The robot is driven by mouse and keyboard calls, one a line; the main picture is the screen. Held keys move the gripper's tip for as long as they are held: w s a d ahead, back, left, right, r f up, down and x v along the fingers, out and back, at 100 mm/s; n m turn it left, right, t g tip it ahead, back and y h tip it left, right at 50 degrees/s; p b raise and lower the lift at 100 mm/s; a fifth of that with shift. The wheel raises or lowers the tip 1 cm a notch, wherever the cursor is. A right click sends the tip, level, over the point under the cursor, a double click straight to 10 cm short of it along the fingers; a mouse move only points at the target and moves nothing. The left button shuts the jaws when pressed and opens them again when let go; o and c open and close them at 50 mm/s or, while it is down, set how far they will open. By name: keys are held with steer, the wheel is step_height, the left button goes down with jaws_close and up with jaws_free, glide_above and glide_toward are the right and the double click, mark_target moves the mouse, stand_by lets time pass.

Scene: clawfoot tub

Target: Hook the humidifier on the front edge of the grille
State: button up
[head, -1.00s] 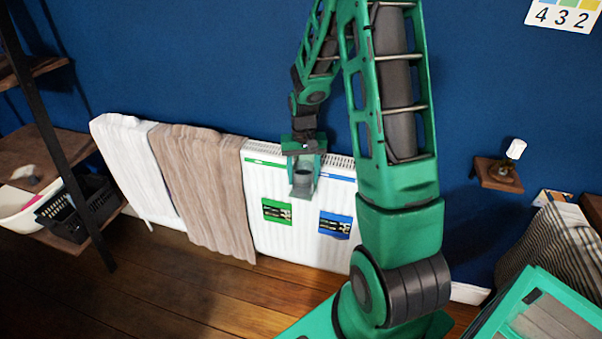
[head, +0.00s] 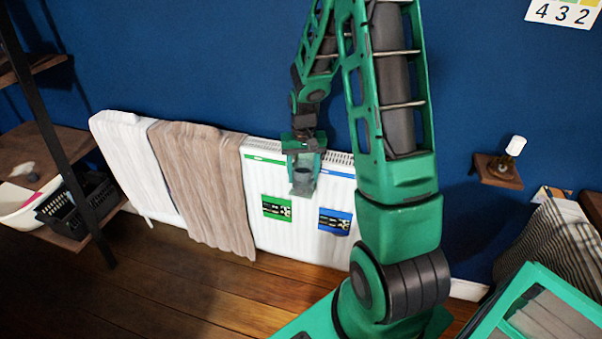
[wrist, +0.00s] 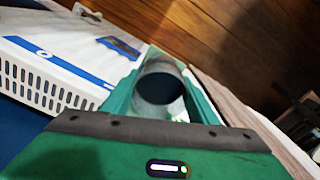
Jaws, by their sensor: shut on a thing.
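The humidifier (head: 303,187), a small grey container with a round dark opening, is gripped between the green fingers of my gripper (head: 306,165). It also shows in the wrist view (wrist: 160,88), held between both fingers. It hangs upright at the front of the white radiator, near the top, between the green and blue stripes. The slotted grille (head: 340,158) runs along the radiator's top; it also shows in the wrist view (wrist: 40,88). My gripper covers part of the grille. I cannot tell whether the humidifier's hook touches the front edge.
A brown towel (head: 205,190) and a white towel (head: 135,165) hang left of the bare radiator section. Green (head: 276,208) and blue (head: 334,221) labels mark the radiator front. A small wooden wall shelf (head: 498,171) is at right. The wooden floor in front is clear.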

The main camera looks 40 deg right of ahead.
steer(key=shift+f, duration=2.05)
stand_by(0.4)
steer(key=o, duration=1.6)
steer(key=shift+c, duration=0.2)
steer(key=c, duration=0.6)
steer(key=shift+r, duration=0.3)
steer(key=shift+f, duration=0.3)
